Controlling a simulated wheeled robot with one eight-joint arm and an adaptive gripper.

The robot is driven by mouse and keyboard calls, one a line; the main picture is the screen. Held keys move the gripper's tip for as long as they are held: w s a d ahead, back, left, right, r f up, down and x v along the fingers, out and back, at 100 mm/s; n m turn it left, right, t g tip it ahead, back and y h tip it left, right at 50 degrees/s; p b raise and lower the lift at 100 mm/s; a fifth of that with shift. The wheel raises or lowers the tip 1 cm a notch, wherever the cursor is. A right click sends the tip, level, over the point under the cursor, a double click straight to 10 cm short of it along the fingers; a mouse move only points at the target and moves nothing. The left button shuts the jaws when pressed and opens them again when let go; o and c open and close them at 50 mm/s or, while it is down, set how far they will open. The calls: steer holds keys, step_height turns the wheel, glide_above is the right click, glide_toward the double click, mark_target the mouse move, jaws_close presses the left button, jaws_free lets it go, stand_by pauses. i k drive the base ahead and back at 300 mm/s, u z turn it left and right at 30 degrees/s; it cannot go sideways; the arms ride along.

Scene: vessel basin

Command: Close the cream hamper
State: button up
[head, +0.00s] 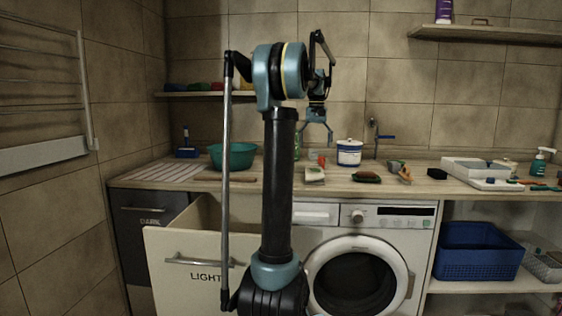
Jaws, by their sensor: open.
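The cream hamper (180,262) is a pull-out front with a metal bar handle (195,261) and the word "LIGHT" on it. It stands pulled out from under the counter, left of the washing machine, so it is open. My arm hides its right part, and its inside is mostly out of sight. My gripper (318,137) is up above the counter, behind and to the right of the hamper front. Its fingers point down, are spread apart, and hold nothing visible. It is well away from the hamper handle.
A dark hamper (140,222) marked "DARK" is at the left. The washing machine (400,232) stands at the right. The counter (408,184) holds a green basin (240,155), a white pot (349,153) and several small things. A blue basket (478,255) sits on the lower right shelf.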

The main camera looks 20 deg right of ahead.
mark_target(184, 256)
steer(key=k, duration=1)
